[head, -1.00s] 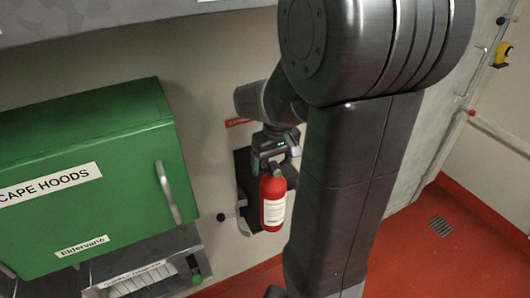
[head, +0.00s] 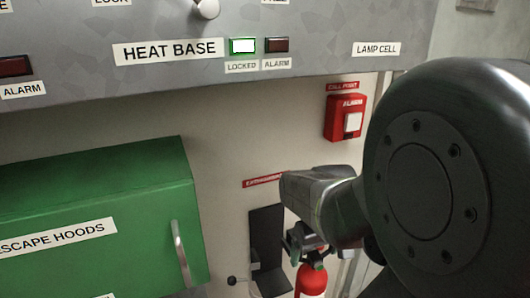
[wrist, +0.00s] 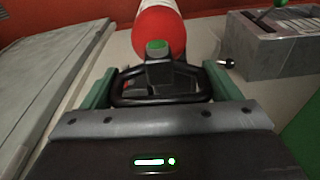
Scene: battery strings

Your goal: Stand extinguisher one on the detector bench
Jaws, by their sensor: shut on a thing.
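Extinguisher one (head: 311,281) is a red cylinder with a pale label, cut off by the bottom edge of the head view. My gripper (head: 308,250) is shut on its black top handle. In the wrist view the extinguisher's red body (wrist: 158,32) hangs beyond the handle, and the handle lies between my gripper's green-edged fingers (wrist: 160,88). The extinguisher is apart from the black wall bracket (head: 266,240), to its right. I cannot make out the detector bench in these views.
A green escape hoods cabinet (head: 95,190) is on the left, with a silver handle. A grey panel marked HEAT BASE (head: 330,75) runs overhead. A red alarm call point (head: 346,118) is on the wall. In the wrist view a grey box (wrist: 275,45) stands at right.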

